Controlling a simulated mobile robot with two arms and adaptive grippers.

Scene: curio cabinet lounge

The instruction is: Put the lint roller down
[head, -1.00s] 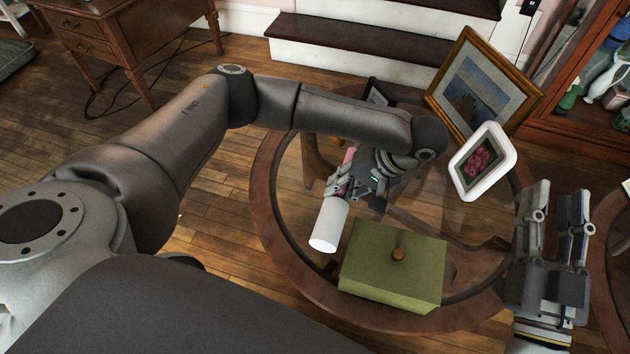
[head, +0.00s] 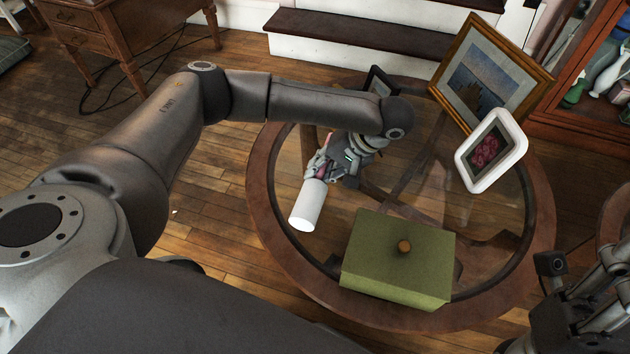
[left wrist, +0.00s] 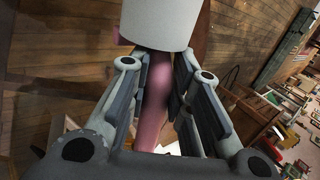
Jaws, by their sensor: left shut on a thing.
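The lint roller (head: 308,205) has a white cylinder and a pink handle. My left gripper (head: 322,168) is shut on the pink handle, and the white end points down and to the left in the head view. The roller is over the left part of the round glass-topped table (head: 262,190); I cannot tell whether it touches the glass. In the left wrist view the pink handle (left wrist: 152,105) lies between the fingers, with the white cylinder (left wrist: 160,22) beyond. My right gripper (head: 600,275) is at the lower right edge, partly cut off, away from the roller.
A green box (head: 400,262) with a round knob stands at the table's front. A white-framed picture (head: 470,180), a wood-framed picture (head: 535,85) and a small dark frame (head: 380,82) stand toward the back and right. Glass is clear between the roller and the box.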

